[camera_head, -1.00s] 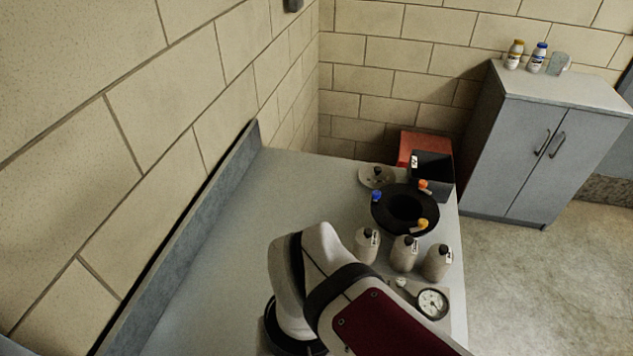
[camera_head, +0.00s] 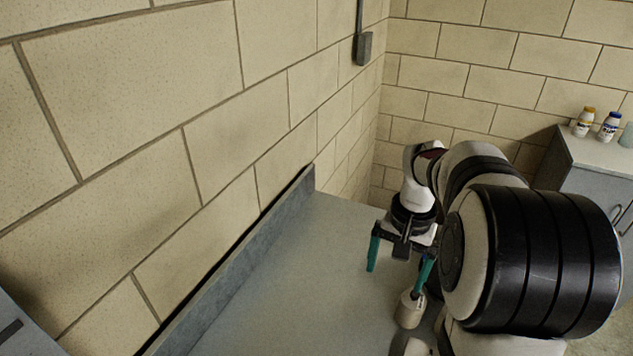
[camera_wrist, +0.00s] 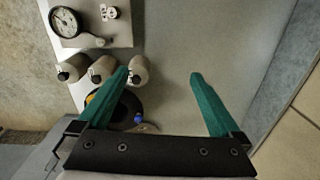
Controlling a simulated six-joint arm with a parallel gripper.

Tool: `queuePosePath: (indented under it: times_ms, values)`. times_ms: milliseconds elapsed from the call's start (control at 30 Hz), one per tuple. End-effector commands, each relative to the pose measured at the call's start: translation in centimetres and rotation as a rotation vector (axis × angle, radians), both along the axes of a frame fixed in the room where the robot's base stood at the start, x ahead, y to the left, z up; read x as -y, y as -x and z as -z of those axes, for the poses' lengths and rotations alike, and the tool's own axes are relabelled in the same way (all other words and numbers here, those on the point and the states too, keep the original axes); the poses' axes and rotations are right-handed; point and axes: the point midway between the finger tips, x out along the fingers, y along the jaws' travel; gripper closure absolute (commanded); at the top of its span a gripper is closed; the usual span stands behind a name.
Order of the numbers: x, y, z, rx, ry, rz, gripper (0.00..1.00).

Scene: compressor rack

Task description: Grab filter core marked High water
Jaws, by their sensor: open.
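Three pale filter cores with dark caps stand in a row in the wrist view: one at the left (camera_wrist: 72,71), one in the middle (camera_wrist: 103,69) and one at the right (camera_wrist: 140,70). I cannot read any markings on them. My gripper (camera_wrist: 160,74) is open and empty, with green fingers. Its left finger overlaps the right-hand core in the picture; I cannot tell whether they touch. In the head view my gripper (camera_head: 396,275) hangs over the bench, one finger just above a core (camera_head: 409,313). My arm hides most of the other cores.
The wrist view shows a dial gauge (camera_wrist: 66,22) on a pale plate and a black ring (camera_wrist: 126,107) with a blue knob (camera_wrist: 138,118), partly behind my gripper. The grey bench (camera_head: 290,290) is clear to the left, up to its raised edge (camera_head: 250,250) along the wall.

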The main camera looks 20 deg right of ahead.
Motion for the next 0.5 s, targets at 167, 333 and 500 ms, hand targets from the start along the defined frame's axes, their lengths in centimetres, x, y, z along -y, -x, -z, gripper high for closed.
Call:
queuePosePath:
  times_ms: [167, 333, 500]
  values:
    - [7.7, -1.3, 3.6, -0.013, 0.025, 0.089, 0.00]
    - [8.1, -1.2, 7.8, -0.017, 0.025, 0.093, 0.00]
    - [8.1, -1.2, 12.3, -0.015, 0.026, 0.092, 0.00]
